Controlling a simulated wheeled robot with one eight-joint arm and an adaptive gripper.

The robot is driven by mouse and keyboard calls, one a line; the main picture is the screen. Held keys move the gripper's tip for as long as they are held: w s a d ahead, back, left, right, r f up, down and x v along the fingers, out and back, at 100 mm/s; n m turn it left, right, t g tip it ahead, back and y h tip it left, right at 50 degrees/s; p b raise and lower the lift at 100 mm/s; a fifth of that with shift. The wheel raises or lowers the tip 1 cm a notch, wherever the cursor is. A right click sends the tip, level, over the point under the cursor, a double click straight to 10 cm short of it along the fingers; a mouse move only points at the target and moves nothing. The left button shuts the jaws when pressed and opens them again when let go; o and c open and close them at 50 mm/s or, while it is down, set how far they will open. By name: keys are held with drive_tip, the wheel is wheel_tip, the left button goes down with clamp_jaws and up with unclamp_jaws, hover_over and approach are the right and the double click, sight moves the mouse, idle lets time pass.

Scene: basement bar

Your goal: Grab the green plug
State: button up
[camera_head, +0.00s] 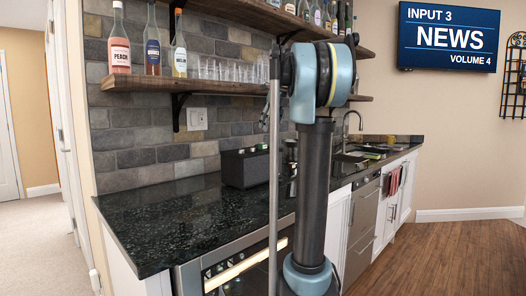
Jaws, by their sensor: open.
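I cannot make out a green plug anywhere in the camera_head view. A white wall outlet plate (196,119) is on the grey tile wall above the counter, and I see no green on it. My arm stands upright in the middle of the view and hides part of the counter and wall. What seems to be my gripper (264,119) shows only in small grey pieces left of the arm, beside a thin pole. It looks open, with nothing visible in it, and it is apart from the counter.
A black box (245,167) stands on the dark counter (165,215) against the wall. Bottles and glasses stand on wooden shelves (150,84) above. A faucet (352,122) is farther back. Wooden floor (440,255) is clear on the right. A television (449,37) hangs at upper right.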

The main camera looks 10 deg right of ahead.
sight(263, 148)
drive_tip(key=x, duration=0.4)
drive_tip(key=shift+w+x, duration=0.15)
drive_tip(key=shift+x, duration=1.2)
drive_tip(key=shift+w+x, duration=0.15)
drive_tip(key=shift+x, duration=1.25)
drive_tip(key=shift+a+r, duration=0.15)
drive_tip(key=shift+r, duration=0.05)
drive_tip(key=c, duration=1.1)
